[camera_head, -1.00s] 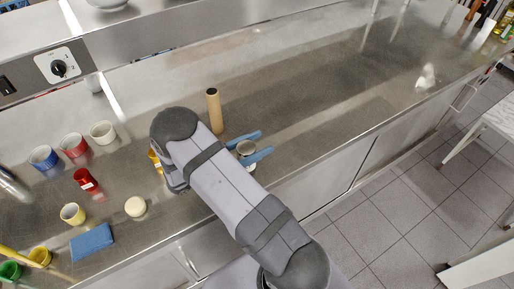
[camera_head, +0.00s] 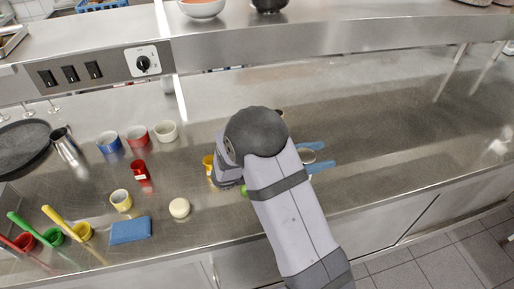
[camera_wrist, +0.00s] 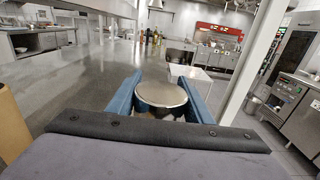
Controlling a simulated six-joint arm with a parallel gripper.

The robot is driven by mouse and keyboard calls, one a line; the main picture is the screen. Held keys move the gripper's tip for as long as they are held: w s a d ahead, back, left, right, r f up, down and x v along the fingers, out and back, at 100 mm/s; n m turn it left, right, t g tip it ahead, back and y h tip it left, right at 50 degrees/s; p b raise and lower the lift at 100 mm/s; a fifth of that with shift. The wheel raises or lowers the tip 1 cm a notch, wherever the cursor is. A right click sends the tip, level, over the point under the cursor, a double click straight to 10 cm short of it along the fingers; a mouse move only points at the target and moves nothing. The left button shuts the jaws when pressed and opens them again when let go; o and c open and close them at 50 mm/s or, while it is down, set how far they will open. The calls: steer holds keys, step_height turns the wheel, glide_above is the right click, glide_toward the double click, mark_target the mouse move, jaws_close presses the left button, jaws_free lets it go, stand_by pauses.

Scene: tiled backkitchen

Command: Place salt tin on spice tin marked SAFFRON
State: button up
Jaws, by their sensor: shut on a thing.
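My gripper (camera_head: 325,155) has blue fingers and is shut on a round tin with a grey lid, taken as the salt tin (camera_head: 307,156). In the wrist view the salt tin (camera_wrist: 161,94) sits upright between the two fingers, its label not readable. I cannot read SAFFRON on any tin.
Blue, red and white cups (camera_head: 165,131) stand in a row at the back left. A green thing shows beside my arm. The counter to the right is clear.

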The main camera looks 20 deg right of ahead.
steer(key=w+a+f+n+t+y+b, duration=0.1)
steer(key=w+a+f+n+t+b, duration=0.15)
steer(key=a, duration=0.45)
steer(key=w+a+f+n+t+y+b, duration=0.1)
steer(key=w+a+n+t+b, duration=0.2)
steer(key=a, duration=0.4)
steer(key=w+a+f+n+t+b, duration=0.1)
steer(key=w+a+f+t+b, duration=0.1)
steer(key=w+a+t, duration=0.4)
steer(key=w+a+r+n+t+y+b, duration=0.1)
steer(key=w+a+r+n+t+y, duration=0.4)
steer(key=a, duration=0.8)
steer(key=w+a+r+n+t+y+b, duration=0.1)
steer(key=w+a+r+n+y, duration=0.3)
steer(key=w+a+r+y, duration=0.65)
steer(key=a+f+n, duration=0.2)
steer(key=a+n, duration=0.1)
steer(key=a, duration=0.6)
step_height(320, 180, down, 10)
steer(key=p, duration=0.3)
steer(key=shift+s+d, duration=0.25)
steer(key=shift+s, duration=0.2)
steer(key=shift+f+m+t+y, duration=0.15)
steer(key=shift+m+t+y, duration=0.1)
